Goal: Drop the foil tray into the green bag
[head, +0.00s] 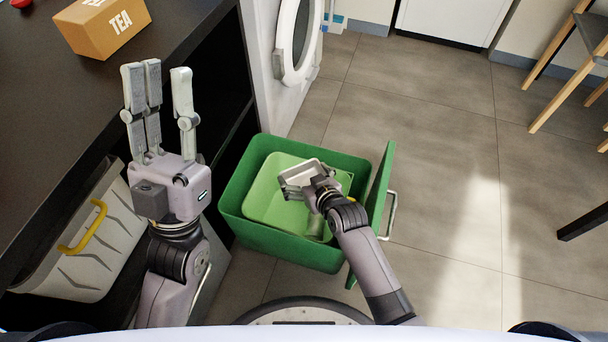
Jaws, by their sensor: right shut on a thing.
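An open dark green bin (232,205) stands on the floor in the middle of the head view. A light green lining, which looks like the green bag (262,197), fills its inside. My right gripper (303,183) is over the bin's opening, shut on a silvery, shallow thing that looks like the foil tray (299,171). The gripper and wrist hide part of the tray and of the bag's right side. My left gripper (160,88) is raised left of the bin, fingers apart and empty.
The bin's lid (382,190) stands open on its right side. A dark counter (70,100) with a TEA box (103,25) is at left, above a pale basket (85,265) with a yellow handle. Wooden chairs (552,75) are at upper right. The tiled floor (450,130) is clear.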

